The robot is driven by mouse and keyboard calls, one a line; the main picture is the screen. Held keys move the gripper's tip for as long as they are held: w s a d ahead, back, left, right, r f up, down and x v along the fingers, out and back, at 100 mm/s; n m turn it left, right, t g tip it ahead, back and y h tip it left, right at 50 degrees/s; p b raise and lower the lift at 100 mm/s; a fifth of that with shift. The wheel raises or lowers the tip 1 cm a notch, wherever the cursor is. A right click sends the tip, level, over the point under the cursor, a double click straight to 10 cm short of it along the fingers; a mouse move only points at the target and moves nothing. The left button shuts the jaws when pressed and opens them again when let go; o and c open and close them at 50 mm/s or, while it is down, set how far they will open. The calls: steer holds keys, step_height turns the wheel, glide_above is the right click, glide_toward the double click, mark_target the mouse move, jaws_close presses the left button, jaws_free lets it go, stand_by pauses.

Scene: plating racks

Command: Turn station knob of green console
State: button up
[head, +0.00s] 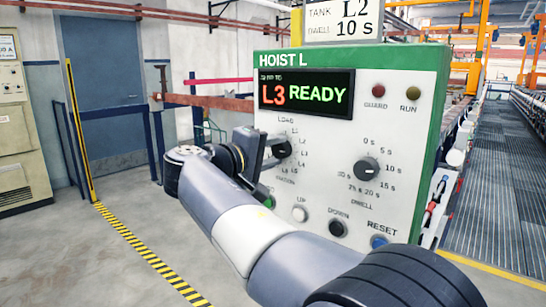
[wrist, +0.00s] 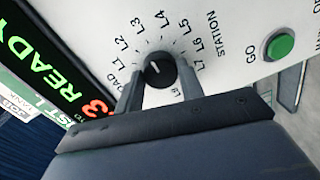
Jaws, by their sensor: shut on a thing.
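The green console (head: 440,110), headed HOIST L, has a white front panel. Its display (head: 305,94) reads L3 READY, with L3 in red. The black station knob (head: 283,149) sits on the panel's left side, ringed by labels, partly hidden by my gripper (head: 268,150). In the wrist view the knob (wrist: 161,70) stands between the two fingers of my gripper (wrist: 160,84), which is shut on it. The knob's short white mark lies left of its centre; the exact label it points to is hard to tell. Labels L1 to L7 fan around it.
A sign (head: 343,20) above the console reads TANK L2, DWELL 10 s. The dwell knob (head: 367,169) and reset button (head: 379,242) are right of my arm. A green GO button (wrist: 281,44) is near the station knob. Open floor (head: 75,245) lies left.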

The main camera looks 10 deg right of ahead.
stand_by(0.4)
steer(key=o, duration=1)
steer(key=v, duration=1)
steer(key=shift+s+a, duration=0.25)
steer(key=shift+a, duration=0.05)
steer(key=shift+d, duration=0.1)
steer(key=x, duration=1)
steer(key=shift+w+d, duration=0.2)
steer(key=shift+w, duration=0.05)
